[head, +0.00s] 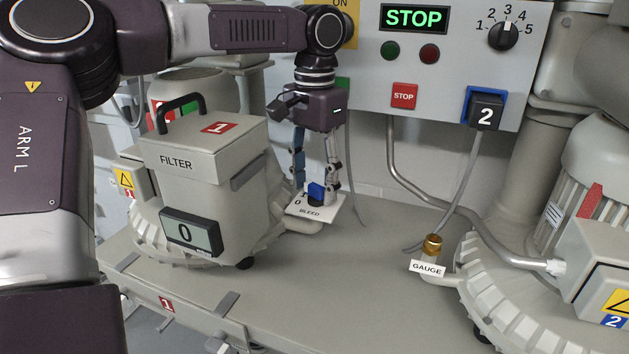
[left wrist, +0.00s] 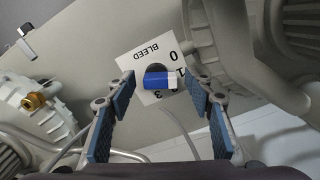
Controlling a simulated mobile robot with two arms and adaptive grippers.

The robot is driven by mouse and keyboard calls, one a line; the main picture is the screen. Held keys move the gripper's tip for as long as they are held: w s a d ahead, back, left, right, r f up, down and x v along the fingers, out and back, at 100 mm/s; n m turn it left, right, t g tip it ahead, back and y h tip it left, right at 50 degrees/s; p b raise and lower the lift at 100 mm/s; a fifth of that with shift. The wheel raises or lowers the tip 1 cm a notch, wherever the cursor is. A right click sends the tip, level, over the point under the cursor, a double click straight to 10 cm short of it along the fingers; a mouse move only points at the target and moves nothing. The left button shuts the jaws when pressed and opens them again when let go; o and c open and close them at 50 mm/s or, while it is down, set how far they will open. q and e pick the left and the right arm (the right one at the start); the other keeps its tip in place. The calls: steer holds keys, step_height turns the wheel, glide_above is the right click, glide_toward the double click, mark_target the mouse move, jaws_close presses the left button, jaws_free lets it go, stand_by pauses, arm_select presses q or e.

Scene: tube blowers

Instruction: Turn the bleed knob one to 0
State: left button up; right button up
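The bleed knob one is a blue knob (head: 316,192) on a white plate marked BLEED (head: 312,211), low beside the filter box. It also shows in the left wrist view as a blue bar (left wrist: 155,82) with a white end. The white end points right in that view, beside what looks like the 1; the 0 is further up the plate (left wrist: 140,62). My left gripper (head: 316,184) hangs above the plate, pointing down. Its fingers are open, one on each side of the knob with gaps in the left wrist view (left wrist: 158,84). My right gripper is not in view.
The filter box (head: 190,165) with display 0 (head: 186,234) stands left of the knob. A control panel (head: 460,70) reading STOP is behind. A brass-topped gauge fitting (head: 432,246) stands to the right. The grey bench top (head: 330,280) in front is clear.

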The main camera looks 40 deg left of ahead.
mark_target(315, 185)
arm_select(q)
steer(key=shift+r, duration=0.15)
step_height(315, 185, up, 12)
stand_by(0.5)
steer(key=shift+f, duration=0.2)
